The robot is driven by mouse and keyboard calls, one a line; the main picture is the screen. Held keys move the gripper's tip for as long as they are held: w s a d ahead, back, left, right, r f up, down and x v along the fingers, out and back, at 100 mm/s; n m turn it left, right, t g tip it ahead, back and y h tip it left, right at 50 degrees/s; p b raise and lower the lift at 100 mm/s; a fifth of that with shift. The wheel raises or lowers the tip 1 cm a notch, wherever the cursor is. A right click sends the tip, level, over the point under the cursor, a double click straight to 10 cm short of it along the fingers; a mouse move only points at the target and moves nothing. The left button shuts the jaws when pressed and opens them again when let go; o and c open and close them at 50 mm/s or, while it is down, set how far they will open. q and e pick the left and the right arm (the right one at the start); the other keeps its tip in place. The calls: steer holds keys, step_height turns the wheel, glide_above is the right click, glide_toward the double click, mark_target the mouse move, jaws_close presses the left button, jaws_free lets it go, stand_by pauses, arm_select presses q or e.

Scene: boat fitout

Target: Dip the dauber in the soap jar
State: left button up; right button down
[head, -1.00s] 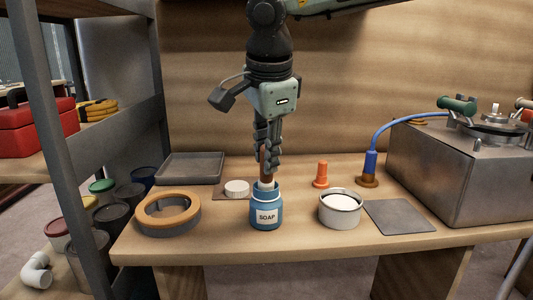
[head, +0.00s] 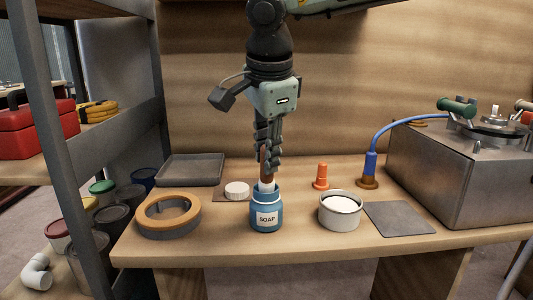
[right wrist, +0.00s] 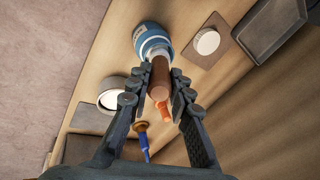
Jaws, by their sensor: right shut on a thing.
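The blue soap jar (head: 266,215) with a white SOAP label stands upright on the bench. My right gripper (head: 267,160) is above it, pointing down, shut on the brown handle of the dauber (head: 265,172). The dauber's pale lower end is at the jar's mouth; whether it reaches the soap inside is hidden. In the right wrist view the dauber (right wrist: 159,80) lies between the fingers, with the jar (right wrist: 150,38) beyond it. My left gripper is not in view.
A white cap (head: 237,189) on a brown mat is behind left of the jar, a tape roll (head: 168,215) to the left. A white-filled metal tin (head: 340,212), an orange plug (head: 321,174) and a grey plate (head: 399,217) are to the right. A grey tray (head: 190,170) lies behind.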

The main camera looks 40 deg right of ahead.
steer(key=shift+r+p, duration=2.15)
steer(key=shift+r, duration=1.15)
steer(key=shift+f, duration=0.1)
